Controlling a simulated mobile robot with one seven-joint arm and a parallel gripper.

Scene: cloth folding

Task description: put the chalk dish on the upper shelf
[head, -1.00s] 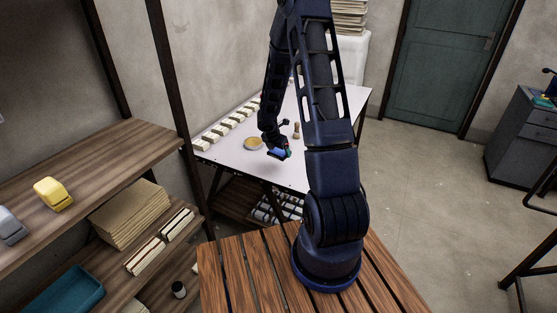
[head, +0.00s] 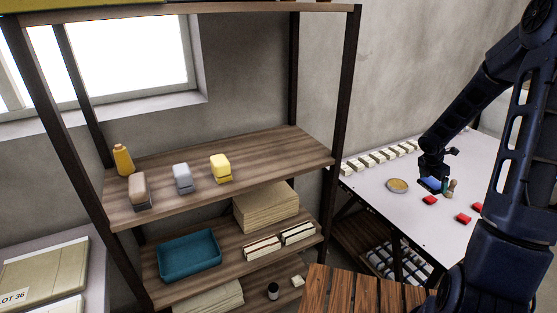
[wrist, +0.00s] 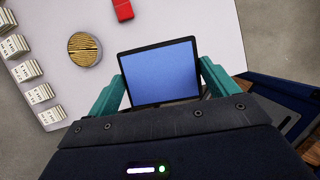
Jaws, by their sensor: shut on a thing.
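My gripper (head: 431,180) is over the white table at the right of the head view. It is shut on a square blue dish with a dark rim (wrist: 160,72), which seems to be the chalk dish. In the wrist view the dish sits between the green fingers. I cannot tell whether it is clear of the tabletop. The upper shelf (head: 283,150), a brown wooden board, is at the middle left of the head view, away from my gripper. Its right end is bare.
The shelf carries a yellow block (head: 221,168), a grey block (head: 183,179), a brown block (head: 140,190) and a bottle (head: 123,160). A dark post (head: 345,100) stands at its right front. A round dish (head: 397,186) and red blocks (head: 463,218) are on the white table (head: 400,215).

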